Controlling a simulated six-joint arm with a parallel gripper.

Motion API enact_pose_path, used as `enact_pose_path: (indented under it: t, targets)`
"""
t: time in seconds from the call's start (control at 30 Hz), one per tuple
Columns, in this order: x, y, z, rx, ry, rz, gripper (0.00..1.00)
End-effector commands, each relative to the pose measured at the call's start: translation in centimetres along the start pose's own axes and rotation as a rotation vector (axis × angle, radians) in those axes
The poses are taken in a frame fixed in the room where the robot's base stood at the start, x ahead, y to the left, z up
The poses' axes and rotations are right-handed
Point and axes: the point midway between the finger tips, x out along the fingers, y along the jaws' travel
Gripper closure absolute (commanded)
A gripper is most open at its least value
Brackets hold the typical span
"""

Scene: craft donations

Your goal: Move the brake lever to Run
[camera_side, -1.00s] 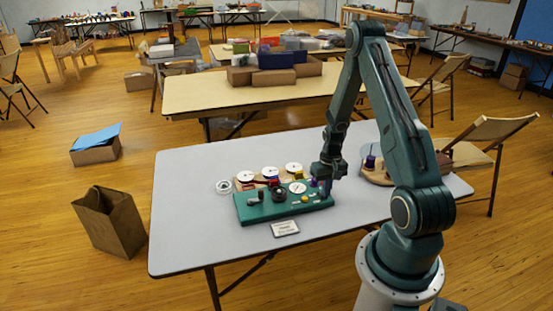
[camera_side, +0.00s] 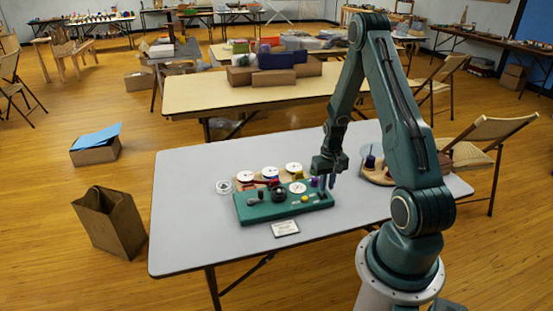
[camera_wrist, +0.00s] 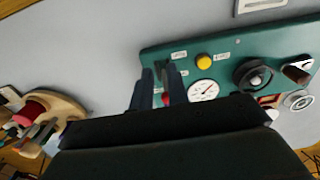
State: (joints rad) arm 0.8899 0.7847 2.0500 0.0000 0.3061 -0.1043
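The green control panel (camera_side: 262,210) lies on the grey table; it also shows in the wrist view (camera_wrist: 222,50). It bears a white dial (camera_wrist: 202,91), a yellow button (camera_wrist: 204,62), a round black knob (camera_wrist: 254,76) and small white labels. A small dark fitting (camera_wrist: 161,70), perhaps the brake lever, shows between my fingertips near the panel's end. I cannot read its labels or its setting. My gripper (camera_side: 327,186) points down over the panel's right end. Its two fingers (camera_wrist: 159,78) stand apart with a gap between them, and no grip on anything shows.
Behind the panel are several white-topped spools (camera_side: 270,172). A wooden round board (camera_side: 376,178) with spools stands to the right. A white card (camera_side: 285,228) lies in front. The table's left part is clear. A paper bag (camera_side: 108,220) stands on the floor.

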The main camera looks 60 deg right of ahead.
Motion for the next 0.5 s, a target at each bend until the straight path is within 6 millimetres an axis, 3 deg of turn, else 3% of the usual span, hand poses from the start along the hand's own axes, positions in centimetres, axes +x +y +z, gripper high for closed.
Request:
enact_pose_path:
  t: [0.5]
  targets:
    - [-3.7, 0.0, 0.0, 0.000, 0.000, 0.000, 0.84]
